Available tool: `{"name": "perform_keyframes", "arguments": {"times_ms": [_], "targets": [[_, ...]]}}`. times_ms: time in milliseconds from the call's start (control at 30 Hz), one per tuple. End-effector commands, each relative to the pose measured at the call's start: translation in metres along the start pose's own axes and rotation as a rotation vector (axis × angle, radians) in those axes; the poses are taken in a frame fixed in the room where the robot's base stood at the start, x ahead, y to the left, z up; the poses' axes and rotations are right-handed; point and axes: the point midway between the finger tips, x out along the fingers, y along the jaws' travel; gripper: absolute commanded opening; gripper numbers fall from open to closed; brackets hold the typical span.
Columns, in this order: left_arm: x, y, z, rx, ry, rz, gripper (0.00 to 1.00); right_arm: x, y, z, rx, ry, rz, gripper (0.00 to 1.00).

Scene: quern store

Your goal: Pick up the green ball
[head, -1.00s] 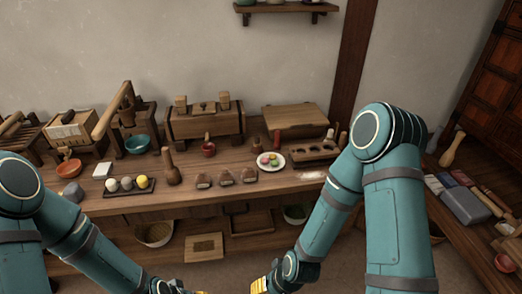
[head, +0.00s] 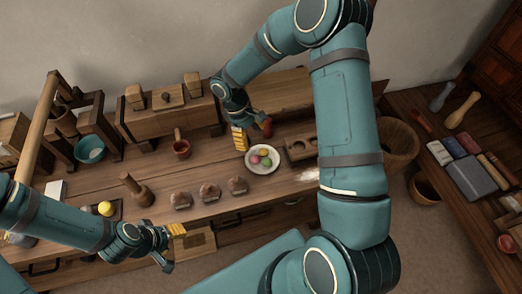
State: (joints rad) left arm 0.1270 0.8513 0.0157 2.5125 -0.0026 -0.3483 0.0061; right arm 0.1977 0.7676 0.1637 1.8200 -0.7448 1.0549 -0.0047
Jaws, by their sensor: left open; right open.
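The green ball (head: 255,160) lies on a small white plate (head: 251,169) on the bench, close against other coloured balls, one of them pink (head: 264,152). My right gripper (head: 246,134) reaches down from above, open and empty, its yellow fingertip just up and left of the plate. It appears apart from the balls. My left gripper (head: 172,243) is open and empty at the bench's front edge, low and left of the plate. One finger of each gripper is hard to make out.
Right of the plate is a wooden tray with hollows (head: 300,150), partly behind my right arm. A reddish-brown upright piece (head: 267,128) stands behind the plate.

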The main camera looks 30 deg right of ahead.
Motion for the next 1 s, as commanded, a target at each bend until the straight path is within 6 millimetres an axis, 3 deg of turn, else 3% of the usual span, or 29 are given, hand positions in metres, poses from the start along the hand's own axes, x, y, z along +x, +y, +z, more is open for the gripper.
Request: {"name": "perform_keyframes", "arguments": {"times_ms": [133,500,767,1000], "targets": [[0.0,0.0,0.001,-0.001,-0.002,0.0,0.47,0.001,0.009,0.004,0.001,-0.028,0.025,0.69],[0.012,-0.005,-0.001,0.0,0.004,0.0,0.47,0.066,0.011,0.006,0.001,-0.028,0.024,0.69],[0.014,-0.005,-0.001,0.001,0.006,0.0,0.47,0.084,0.012,0.006,0.0,-0.027,0.024,0.69],[0.022,-0.009,-0.002,0.002,0.01,-0.001,0.47,0.118,0.016,0.006,-0.001,-0.028,0.022,0.69]]}}
